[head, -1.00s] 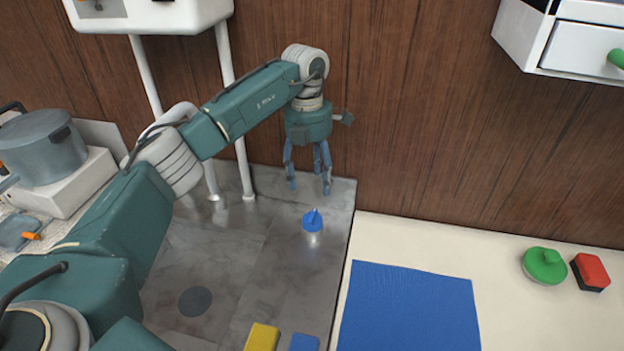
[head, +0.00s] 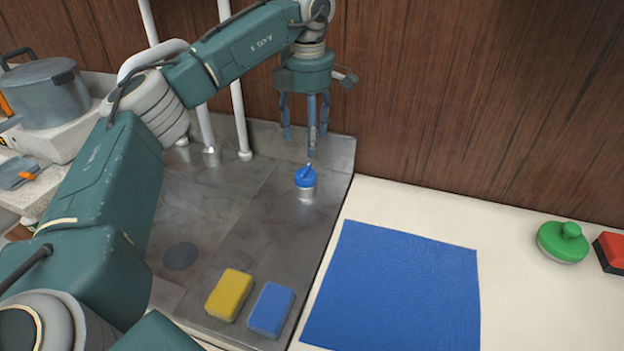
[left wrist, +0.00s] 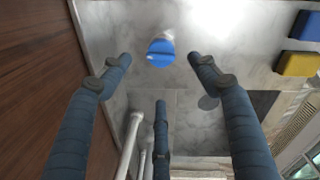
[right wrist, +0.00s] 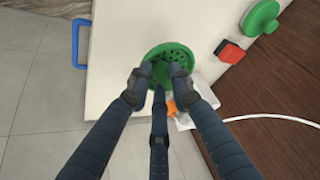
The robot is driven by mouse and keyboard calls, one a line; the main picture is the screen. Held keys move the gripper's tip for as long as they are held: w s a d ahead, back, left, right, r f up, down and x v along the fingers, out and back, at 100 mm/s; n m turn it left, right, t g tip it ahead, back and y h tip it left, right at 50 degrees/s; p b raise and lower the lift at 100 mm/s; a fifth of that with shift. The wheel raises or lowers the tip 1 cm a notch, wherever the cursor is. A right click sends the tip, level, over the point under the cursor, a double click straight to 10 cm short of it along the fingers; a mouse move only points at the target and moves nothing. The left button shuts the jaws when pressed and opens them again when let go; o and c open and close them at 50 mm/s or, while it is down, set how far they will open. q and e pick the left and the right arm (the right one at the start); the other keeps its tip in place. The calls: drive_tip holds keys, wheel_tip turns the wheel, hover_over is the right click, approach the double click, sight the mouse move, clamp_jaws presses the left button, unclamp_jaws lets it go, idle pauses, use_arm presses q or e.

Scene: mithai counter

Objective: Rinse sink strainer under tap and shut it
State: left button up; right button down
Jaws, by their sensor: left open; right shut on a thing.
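My left gripper (head: 305,145) is open and empty, pointing down just above a blue tap knob (head: 306,178) on a short metal base. In the left wrist view the knob (left wrist: 160,52) lies ahead, between and beyond the spread fingertips, with no contact visible. White pipes, one with a metal end (head: 211,157), rise from the grey sink area (head: 225,215), which has a dark round drain (head: 181,257). In the right wrist view my right gripper (right wrist: 158,80) is shut on a green strainer with holes (right wrist: 178,54). The head view does not show that gripper or the strainer.
A yellow sponge (head: 229,294) and a blue sponge (head: 270,309) lie at the sink's front. A blue mat (head: 395,290), a green knobbed lid (head: 562,243) and a red block (head: 612,250) are on the pale counter. A grey pot (head: 45,92) stands left.

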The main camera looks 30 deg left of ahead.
sight(307, 169)
use_arm(q)
drive_tip(key=f, duration=0.7)
drive_tip(key=f+p, duration=0.1)
drive_tip(key=f, duration=0.3)
drive_tip(key=shift+w+a, duration=0.25)
drive_tip(key=shift+w, duration=0.05)
